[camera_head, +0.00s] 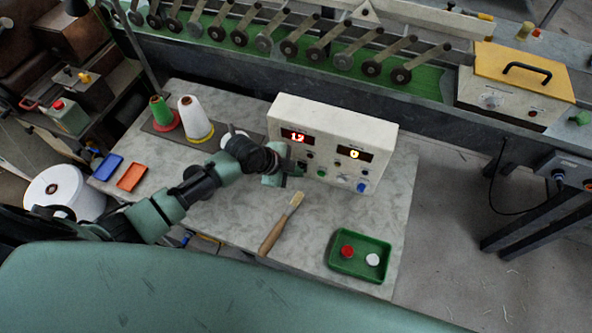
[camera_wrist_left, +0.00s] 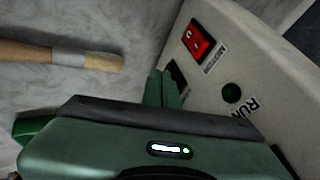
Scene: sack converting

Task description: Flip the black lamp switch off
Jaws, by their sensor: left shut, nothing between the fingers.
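The white control box (camera_head: 335,113) stands on the marble-topped table, with two lit red and yellow displays, several knobs and buttons. In the left wrist view its panel (camera_wrist_left: 267,75) shows a red rocker switch (camera_wrist_left: 198,40) and a dark green round button beside the word RUN. A black switch (camera_wrist_left: 178,73) sits below the red one, partly hidden behind my fingers, so its position cannot be read. My left gripper (camera_head: 292,171) is shut and empty, its fingertips (camera_wrist_left: 163,84) close against the panel at the black switch. Whether they touch cannot be told. My right gripper is not in view.
A wooden-handled brush (camera_head: 281,224) lies in front of the box. A green tray (camera_head: 336,266) holds a red and a white cap. Blue (camera_head: 106,167) and orange (camera_head: 132,177) trays and thread cones (camera_head: 195,118) are at the left.

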